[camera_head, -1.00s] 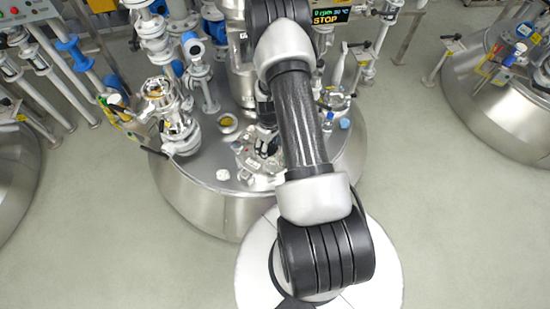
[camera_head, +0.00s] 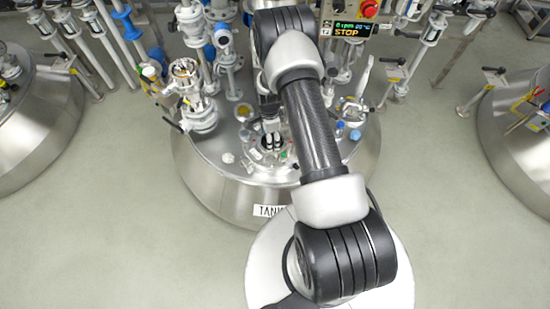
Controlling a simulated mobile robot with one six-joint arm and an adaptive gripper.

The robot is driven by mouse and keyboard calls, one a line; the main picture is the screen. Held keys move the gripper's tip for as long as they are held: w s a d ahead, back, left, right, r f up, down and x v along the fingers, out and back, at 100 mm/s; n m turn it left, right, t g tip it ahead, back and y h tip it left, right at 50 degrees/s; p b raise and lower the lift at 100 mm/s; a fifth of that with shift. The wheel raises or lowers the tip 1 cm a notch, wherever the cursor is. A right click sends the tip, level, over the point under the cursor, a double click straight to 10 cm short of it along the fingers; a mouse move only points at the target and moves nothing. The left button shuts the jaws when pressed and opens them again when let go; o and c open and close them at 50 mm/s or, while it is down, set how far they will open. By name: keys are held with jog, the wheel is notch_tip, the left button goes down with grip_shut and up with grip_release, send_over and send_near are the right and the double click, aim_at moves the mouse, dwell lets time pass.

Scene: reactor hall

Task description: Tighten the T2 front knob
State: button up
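The middle steel tank (camera_head: 205,172) stands in front of me, with a partly hidden label starting "TAN" (camera_head: 270,211) on its front; its number is hidden. A round port cover (camera_head: 256,152) lies on the tank top near its front edge. My gripper (camera_head: 271,141) points down over this cover, its two fingertips close together. At this size I cannot tell whether they touch or hold anything. The front knob is not clearly distinguishable; small fittings around the cover are partly hidden by the gripper and my arm.
A valve assembly (camera_head: 197,105) stands left of the gripper. A control display (camera_head: 346,29) reading STOP, with a red button (camera_head: 369,9), is behind my arm. Pipes crowd the back. Other tanks (camera_head: 32,135) stand to the sides. The floor in front is clear.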

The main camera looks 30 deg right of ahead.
aim_at(271, 160)
notch_tip(271, 160, down, 17)
jog(key=b, duration=0.4)
jog(key=shift+w+b, duration=0.1)
jog(key=shift+b, duration=0.25)
jog(key=shift+c, duration=0.2)
jog(key=c, duration=1)
jog(key=shift+f+m+b, duration=0.1)
jog(key=shift+m+b, duration=0.25)
jog(key=shift+m, duration=0.05)
jog(key=m+b, duration=0.1)
jog(key=m, duration=0.1)
jog(key=shift+m+b, duration=0.35)
jog(key=shift+m, duration=0.05)
jog(key=shift+m+b, duration=0.85)
jog(key=shift+m, duration=1.15)
